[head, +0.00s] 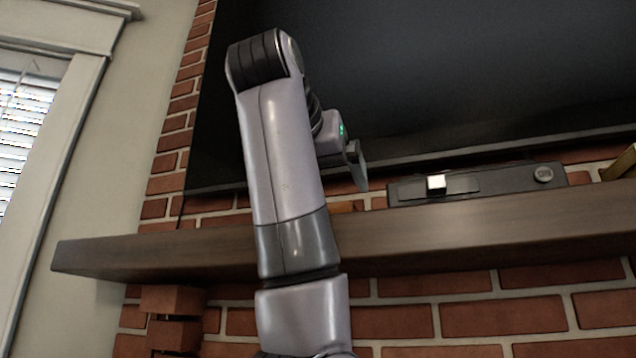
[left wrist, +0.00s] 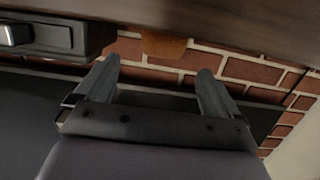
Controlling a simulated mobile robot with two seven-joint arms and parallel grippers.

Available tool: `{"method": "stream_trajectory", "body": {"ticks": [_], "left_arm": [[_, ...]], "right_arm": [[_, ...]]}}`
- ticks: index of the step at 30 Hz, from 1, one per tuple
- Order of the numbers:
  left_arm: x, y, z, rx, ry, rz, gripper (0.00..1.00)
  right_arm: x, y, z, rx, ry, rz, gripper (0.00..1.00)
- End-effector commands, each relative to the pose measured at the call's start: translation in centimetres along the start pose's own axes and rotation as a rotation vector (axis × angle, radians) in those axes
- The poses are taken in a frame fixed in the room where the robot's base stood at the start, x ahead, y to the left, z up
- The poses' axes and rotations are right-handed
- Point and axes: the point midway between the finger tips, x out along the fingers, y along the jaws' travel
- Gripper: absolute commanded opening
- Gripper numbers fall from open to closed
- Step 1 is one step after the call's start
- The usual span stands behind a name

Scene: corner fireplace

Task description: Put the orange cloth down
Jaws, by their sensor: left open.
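The orange cloth shows in the left wrist view as a small orange-brown patch (left wrist: 163,44) at the edge of the mantel, beyond and between the fingertips. In the head view a sliver of orange (head: 345,207) lies on the mantel, mostly hidden behind my left arm. My left gripper (head: 358,168) is above the mantel, in front of the screen's lower edge. In the left wrist view its two fingers (left wrist: 156,78) stand wide apart with nothing between them, clear of the cloth. My right gripper is in neither view.
The wooden mantel (head: 480,225) runs across the brick wall (head: 410,320). A black box with a white cube (head: 437,184) stands on it, right of my left gripper. A large dark screen (head: 450,80) hangs close behind. A window (head: 25,130) is at the left.

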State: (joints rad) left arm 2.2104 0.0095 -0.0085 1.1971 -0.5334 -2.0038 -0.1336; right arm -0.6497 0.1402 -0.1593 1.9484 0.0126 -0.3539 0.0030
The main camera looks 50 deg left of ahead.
Motion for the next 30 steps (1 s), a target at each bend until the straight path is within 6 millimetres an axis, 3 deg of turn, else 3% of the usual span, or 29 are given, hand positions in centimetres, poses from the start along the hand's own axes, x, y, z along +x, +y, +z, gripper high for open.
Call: {"method": "stream_trajectory", "body": {"ticks": [9, 30], "left_arm": [[-2.9, 0.0, 0.1, 0.001, 0.000, 0.001, 0.96], [-3.2, 0.0, 0.0, 0.000, 0.000, 0.000, 0.96]], "right_arm": [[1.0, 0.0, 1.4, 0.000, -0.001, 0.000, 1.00], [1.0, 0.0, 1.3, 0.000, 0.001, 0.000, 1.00]]}}
